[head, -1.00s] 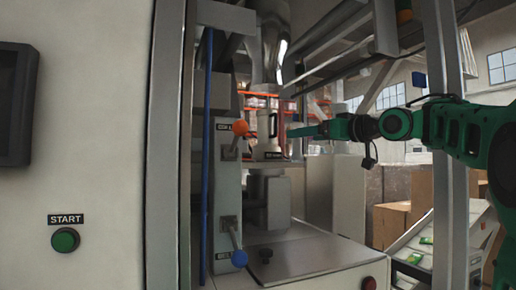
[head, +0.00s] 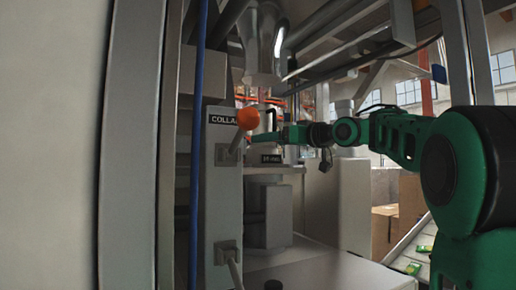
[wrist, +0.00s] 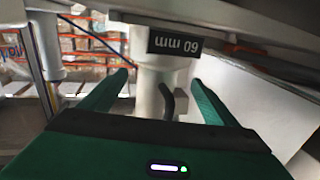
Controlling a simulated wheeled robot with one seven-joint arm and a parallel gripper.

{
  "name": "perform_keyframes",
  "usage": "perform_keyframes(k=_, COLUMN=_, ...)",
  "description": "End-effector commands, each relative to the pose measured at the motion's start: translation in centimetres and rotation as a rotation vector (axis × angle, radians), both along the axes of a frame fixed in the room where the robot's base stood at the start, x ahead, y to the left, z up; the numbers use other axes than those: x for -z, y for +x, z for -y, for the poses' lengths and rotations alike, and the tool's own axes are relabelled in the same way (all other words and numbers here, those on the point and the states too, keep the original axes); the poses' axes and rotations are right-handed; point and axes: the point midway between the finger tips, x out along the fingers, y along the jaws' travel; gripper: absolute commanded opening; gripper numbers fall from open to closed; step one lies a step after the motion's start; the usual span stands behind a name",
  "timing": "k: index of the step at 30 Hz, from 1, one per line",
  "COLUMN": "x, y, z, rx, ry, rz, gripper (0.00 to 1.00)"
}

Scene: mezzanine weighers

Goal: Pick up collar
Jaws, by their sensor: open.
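The collar (head: 268,138) looks like a pale metal cylinder below the shiny steel funnel in the machine, in the head view. A dark label reading 60 MM and a black handle (head: 270,118) are on it. In the wrist view the collar (wrist: 150,82) appears upside down between my fingers, with its label above and the curved black handle (wrist: 167,101) below. My gripper (wrist: 157,82) is open, one green finger on each side, with nothing gripped. In the head view my gripper (head: 284,134) is at the collar's right side. Whether the fingers touch it cannot be told.
A grey panel labelled COLLAR (head: 222,165), with an orange-knobbed lever (head: 247,119), stands left of the collar. A second lever (head: 230,257) is below. A metal post and blue tube run at left. A flat grey deck (head: 330,272) lies below.

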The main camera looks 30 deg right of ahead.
Motion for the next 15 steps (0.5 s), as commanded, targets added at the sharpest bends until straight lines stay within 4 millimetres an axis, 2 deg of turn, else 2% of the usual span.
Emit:
perform_keyframes(k=7, x=-0.1, y=1.7, z=-0.5, rx=-0.003, ry=0.0, rz=0.0, gripper=0.82)
perform_keyframes(k=15, x=-0.4, y=5.3, z=-0.9, rx=-0.002, ry=0.001, rz=0.0, gripper=0.82)
